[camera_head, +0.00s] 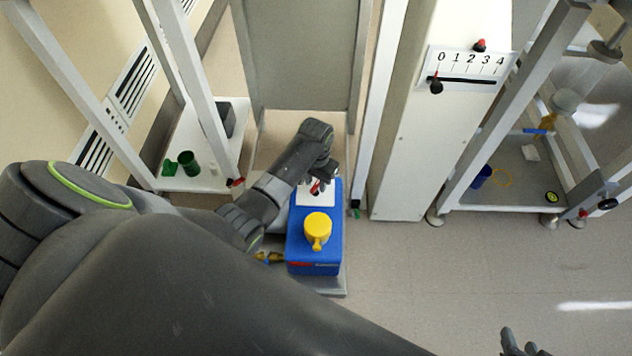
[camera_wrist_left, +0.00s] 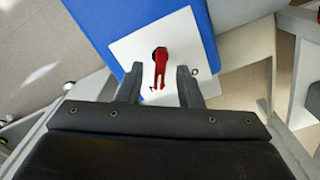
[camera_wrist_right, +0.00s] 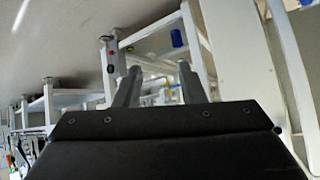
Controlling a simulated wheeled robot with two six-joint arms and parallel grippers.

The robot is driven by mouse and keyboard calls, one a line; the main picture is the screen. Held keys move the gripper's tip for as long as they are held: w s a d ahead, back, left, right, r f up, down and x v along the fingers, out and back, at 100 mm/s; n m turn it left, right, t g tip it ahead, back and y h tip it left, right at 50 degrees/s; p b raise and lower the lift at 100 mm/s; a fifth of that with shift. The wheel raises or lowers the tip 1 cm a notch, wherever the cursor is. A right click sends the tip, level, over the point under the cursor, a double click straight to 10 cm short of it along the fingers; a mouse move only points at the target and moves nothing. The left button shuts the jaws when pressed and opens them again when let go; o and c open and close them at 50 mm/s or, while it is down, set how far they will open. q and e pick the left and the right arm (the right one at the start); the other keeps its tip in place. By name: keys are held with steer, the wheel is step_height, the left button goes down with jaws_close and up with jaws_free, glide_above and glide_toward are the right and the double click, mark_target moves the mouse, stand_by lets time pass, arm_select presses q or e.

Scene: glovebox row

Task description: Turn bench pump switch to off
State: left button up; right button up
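The bench pump is a blue box (camera_head: 316,240) with a yellow knob (camera_head: 318,228) on top, low in the middle of the head view. Its switch is a red lever (camera_wrist_left: 160,66) on a white plate (camera_wrist_left: 128,48), which also shows partly in the head view (camera_head: 313,198). The lever's tip points toward my left gripper. My left gripper (camera_wrist_left: 160,84) is open, with one finger on each side of the lever's lower part and gaps between. Contact is not visible. My right gripper (camera_wrist_right: 160,80) is open and empty, away from the pump; it also shows at the head view's bottom right (camera_head: 518,343).
A white column with a 0–4 slider scale (camera_head: 468,68) stands right of the pump. A shelf with green cups (camera_head: 187,162) is at left. A framed bench (camera_head: 520,185) with a blue cup (camera_head: 482,176) is at right.

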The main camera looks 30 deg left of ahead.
arm_select(q)
steer(key=shift+f, duration=0.2)
arm_select(e)
steer(key=shift+w+d+r+t, duration=0.2)
steer(key=shift+w+r+t, duration=0.25)
steer(key=shift+w, duration=0.1)
arm_select(q)
steer(key=shift+c, duration=0.3)
jaws_close()
